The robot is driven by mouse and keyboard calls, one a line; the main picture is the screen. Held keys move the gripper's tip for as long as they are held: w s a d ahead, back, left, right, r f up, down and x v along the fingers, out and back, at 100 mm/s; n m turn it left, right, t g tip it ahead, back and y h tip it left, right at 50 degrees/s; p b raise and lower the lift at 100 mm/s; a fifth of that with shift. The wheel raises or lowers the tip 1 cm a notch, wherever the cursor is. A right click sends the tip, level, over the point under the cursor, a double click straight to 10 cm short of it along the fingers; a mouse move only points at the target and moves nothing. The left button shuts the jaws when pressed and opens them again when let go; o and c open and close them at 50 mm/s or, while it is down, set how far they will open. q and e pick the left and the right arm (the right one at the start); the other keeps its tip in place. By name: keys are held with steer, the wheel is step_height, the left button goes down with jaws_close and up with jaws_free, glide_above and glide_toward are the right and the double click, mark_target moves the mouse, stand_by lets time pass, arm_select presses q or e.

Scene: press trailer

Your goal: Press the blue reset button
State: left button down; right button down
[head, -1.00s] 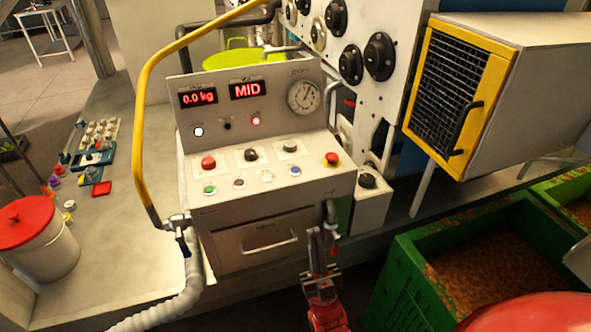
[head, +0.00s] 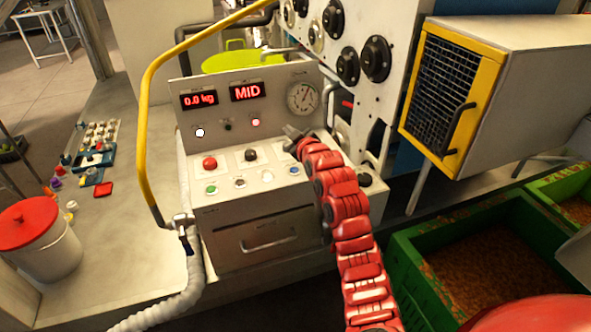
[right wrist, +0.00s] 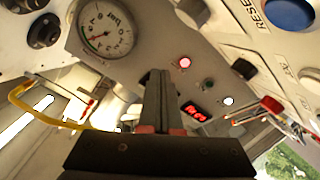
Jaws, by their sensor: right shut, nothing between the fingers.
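The blue reset button (head: 294,170) sits at the right end of the front row on the sloping face of the control console (head: 225,225). In the right wrist view the blue button (right wrist: 290,12) is large at the top right, beside the lettering RESET. My right gripper (head: 292,136) is shut and empty above the right part of the console, behind and above the blue button and apart from it. In the right wrist view its closed fingers (right wrist: 160,95) point toward the upright gauge panel. The red arm hides the console's right end, including the red-on-yellow button. My left gripper is not in view.
A red button (head: 209,163), a black knob (head: 251,155) and a green button (head: 211,189) share the console face. The upright panel with the pressure gauge (head: 302,97) rises behind. A yellow rail (head: 142,130) curves on the left. Green crates (head: 412,275) stand at right.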

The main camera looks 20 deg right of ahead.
steer(key=r+g, duration=0.1)
step_height(320, 180, up, 3)
steer(key=n+g, duration=0.4)
steer(key=g, duration=0.2)
glide_above(297, 171)
steer(key=shift+s+f+y, duration=0.15)
steer(key=shift+y, duration=0.25)
steer(key=shift+f+p, duration=0.1)
steer(key=shift+p, duration=0.2)
step_height(297, 171, down, 5)
steer(key=shift+f+p, duration=0.15)
steer(key=shift+p, duration=0.3)
step_height(297, 171, down, 2)
steer(key=shift+f+b, duration=0.25)
steer(key=shift+b, duration=0.45)
steer(key=shift+f, duration=0.45)
